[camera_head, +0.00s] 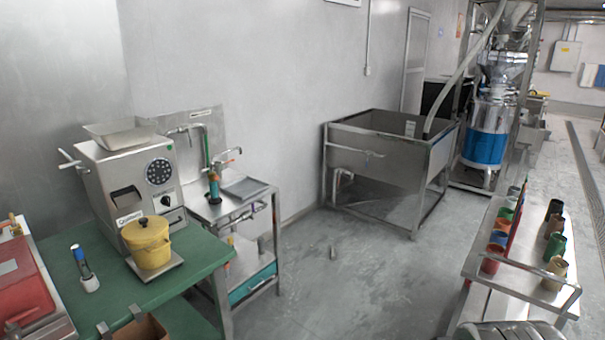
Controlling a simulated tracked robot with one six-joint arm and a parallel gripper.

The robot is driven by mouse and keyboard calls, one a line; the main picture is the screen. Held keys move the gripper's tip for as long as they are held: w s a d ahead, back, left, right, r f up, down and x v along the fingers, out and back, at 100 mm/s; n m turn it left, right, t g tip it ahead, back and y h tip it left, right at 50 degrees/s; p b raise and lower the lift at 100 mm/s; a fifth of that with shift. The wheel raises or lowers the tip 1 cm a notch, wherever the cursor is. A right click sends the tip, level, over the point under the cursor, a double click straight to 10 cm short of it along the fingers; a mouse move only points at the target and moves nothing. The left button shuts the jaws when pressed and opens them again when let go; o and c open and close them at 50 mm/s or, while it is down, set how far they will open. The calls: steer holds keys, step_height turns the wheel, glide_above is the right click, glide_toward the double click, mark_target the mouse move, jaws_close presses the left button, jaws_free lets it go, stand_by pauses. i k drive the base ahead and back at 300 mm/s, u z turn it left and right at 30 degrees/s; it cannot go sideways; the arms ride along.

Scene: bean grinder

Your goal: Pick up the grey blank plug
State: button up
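A small grey cylinder (333,252) stands on the open floor between the small sink stand and the large steel tank. Another small greyish upright piece (261,245) stands on the lower shelf of the sink stand. Either could be the grey blank plug; both are too small to tell for sure. My gripper is not in view, so its place relative to them does not show.
A green table (190,290) at left bears a grinder (130,180) and a yellow pot (148,245). The sink stand (270,200) is beside it. A steel tank (370,150) stands behind. A rack (520,265) with coloured cups stands right.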

mark_target(260, 241)
steer(key=z, duration=0.05)
steer(key=i, duration=3.9)
steer(key=u, duration=2.1)
